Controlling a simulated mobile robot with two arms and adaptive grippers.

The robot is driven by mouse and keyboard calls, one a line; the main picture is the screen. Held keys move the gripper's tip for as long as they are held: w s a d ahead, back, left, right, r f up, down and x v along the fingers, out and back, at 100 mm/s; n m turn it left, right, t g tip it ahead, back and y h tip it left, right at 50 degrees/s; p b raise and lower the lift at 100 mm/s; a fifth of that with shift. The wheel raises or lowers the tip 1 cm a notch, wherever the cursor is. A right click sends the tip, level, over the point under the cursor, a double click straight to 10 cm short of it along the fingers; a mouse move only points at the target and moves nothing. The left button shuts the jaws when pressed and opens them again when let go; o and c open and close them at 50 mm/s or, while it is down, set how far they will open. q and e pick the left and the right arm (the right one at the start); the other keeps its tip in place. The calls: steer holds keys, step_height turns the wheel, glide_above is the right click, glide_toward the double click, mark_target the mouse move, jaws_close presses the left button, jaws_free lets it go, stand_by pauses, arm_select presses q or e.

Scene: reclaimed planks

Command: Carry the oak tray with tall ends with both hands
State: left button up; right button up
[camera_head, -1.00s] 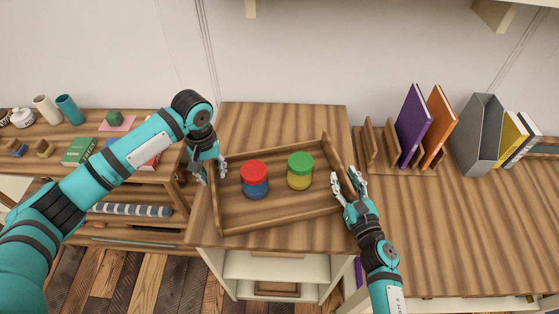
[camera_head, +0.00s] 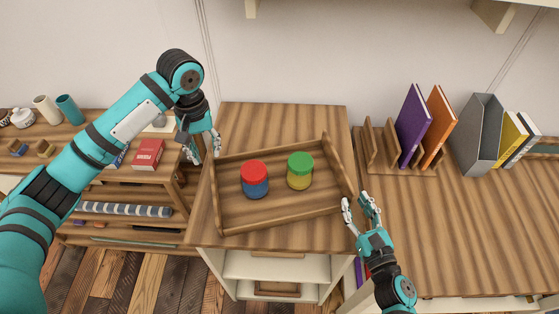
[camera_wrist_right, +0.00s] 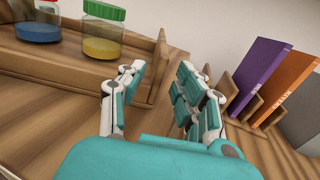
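The oak tray with tall ends (camera_head: 285,215) rests at a slant on the wooden cabinet top. In it stand a red-lidded blue jar (camera_head: 254,180) and a green-lidded yellow jar (camera_head: 300,171); both also show in the right wrist view. My left gripper (camera_head: 205,158) is open and empty, just beyond and above the tray's left end. My right gripper (camera_head: 358,207) is open and empty at the tray's right end, apart from it.
A book rack with a purple book (camera_head: 413,127) and an orange book (camera_head: 438,127) stands on the right counter, beside a grey file holder (camera_head: 476,135). The cabinet top behind the tray is clear.

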steer(key=v, duration=0.4)
stand_by(0.5)
